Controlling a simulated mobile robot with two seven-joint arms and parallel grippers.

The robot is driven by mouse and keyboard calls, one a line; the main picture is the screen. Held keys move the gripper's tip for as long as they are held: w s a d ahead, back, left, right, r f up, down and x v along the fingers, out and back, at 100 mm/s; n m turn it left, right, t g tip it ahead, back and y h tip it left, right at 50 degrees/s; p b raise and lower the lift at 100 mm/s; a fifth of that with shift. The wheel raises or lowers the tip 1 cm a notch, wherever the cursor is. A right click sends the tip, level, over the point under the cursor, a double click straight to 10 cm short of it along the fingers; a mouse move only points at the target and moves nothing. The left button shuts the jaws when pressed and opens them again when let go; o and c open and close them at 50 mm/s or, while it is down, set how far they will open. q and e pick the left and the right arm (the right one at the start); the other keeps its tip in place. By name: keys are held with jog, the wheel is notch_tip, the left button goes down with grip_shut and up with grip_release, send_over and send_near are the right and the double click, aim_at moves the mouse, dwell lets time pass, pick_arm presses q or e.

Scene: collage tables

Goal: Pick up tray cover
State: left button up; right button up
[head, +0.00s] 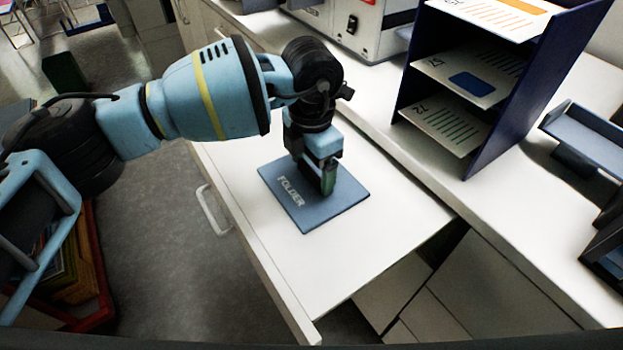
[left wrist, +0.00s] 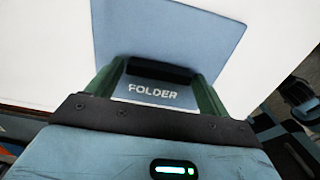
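A flat blue rectangular panel (head: 340,196) printed "FOLDER" lies on a white pull-out surface; I take it to be the tray cover. It also shows in the left wrist view (left wrist: 165,30). My left gripper (head: 328,185) points straight down over its middle, with the fingertips at or just above it. In the left wrist view its two green fingers (left wrist: 160,80) stand apart. A dark bar (left wrist: 160,70) lies between the fingertips, over the panel; I cannot tell whether the fingers touch it. My right gripper is not in view.
The white pull-out surface (head: 330,262) is clear around the panel. Behind it, a white counter (head: 395,165) carries a dark blue rack (head: 520,95) with several printed cards. A light blue tray-like object (head: 590,140) is at the right. A red-edged crate (head: 95,265) stands at lower left.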

aim_at(313, 174)
pick_arm(q)
jog(key=c, duration=0.7)
jog(key=shift+o, duration=0.2)
jog(key=shift+r, duration=0.1)
jog(key=shift+r, duration=0.4)
jog(key=r, duration=0.2)
jog(key=shift+s+d+r, duration=0.15)
jog(key=shift+s+r, duration=0.15)
jog(key=shift+s, duration=0.05)
jog(key=s+d, duration=0.2)
jog(key=s, duration=0.5)
jog(key=s+d+r, duration=0.1)
jog(key=s+d, duration=0.1)
jog(key=s, duration=0.5)
jog(key=shift+s+d+r+b, duration=0.2)
jog(key=shift+s+d+b, duration=0.05)
jog(key=shift+d+b, duration=0.1)
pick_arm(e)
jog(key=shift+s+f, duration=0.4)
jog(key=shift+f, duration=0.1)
